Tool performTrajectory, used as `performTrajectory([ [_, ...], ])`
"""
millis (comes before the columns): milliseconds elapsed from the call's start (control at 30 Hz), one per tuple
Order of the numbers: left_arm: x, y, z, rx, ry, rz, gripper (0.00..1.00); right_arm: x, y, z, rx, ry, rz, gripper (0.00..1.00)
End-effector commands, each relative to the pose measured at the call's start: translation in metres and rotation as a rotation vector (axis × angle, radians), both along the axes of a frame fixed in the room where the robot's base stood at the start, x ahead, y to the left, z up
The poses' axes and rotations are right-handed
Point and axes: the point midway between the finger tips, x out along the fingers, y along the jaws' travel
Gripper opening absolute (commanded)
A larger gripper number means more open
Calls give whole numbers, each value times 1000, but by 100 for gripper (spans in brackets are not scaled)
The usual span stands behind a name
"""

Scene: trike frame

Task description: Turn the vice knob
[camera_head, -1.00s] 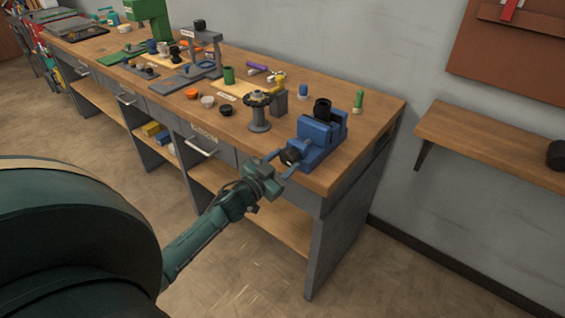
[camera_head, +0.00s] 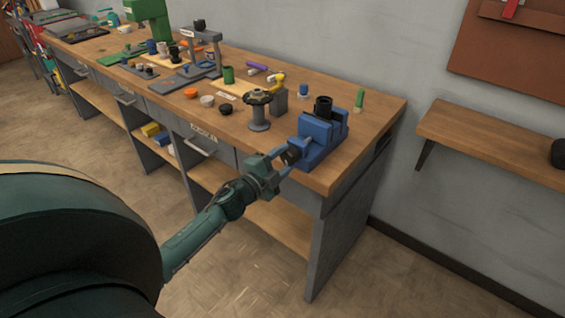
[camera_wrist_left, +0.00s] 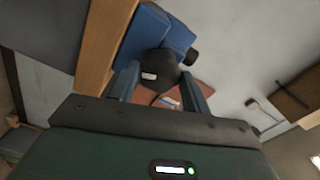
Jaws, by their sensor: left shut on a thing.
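The blue vice (camera_head: 318,140) stands at the near right corner of the wooden workbench, with a black cylindrical part (camera_head: 323,107) in its top. Its dark round knob (camera_head: 291,156) faces the front edge of the bench. My left gripper (camera_head: 285,158) is shut on the knob from the front. In the left wrist view the knob (camera_wrist_left: 159,70) sits between the two fingers, with a small white mark on its face and the blue vice (camera_wrist_left: 150,35) behind it. My right gripper is not in view.
The workbench (camera_head: 385,105) carries a round-topped grey stand (camera_head: 259,112) left of the vice and a green cylinder (camera_head: 359,100) behind it. Several small parts and fixtures lie further left. A wall shelf (camera_head: 490,140) is at the right. The floor in front is clear.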

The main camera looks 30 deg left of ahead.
Motion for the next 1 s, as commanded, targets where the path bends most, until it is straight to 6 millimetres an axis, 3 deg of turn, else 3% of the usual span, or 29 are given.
performTrajectory([
  [400, 0, -1, 0, 262, -21, -2, 24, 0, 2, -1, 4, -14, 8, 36],
  [1000, 0, -1, 0, 330, -26, -1, 24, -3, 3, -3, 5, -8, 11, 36],
])
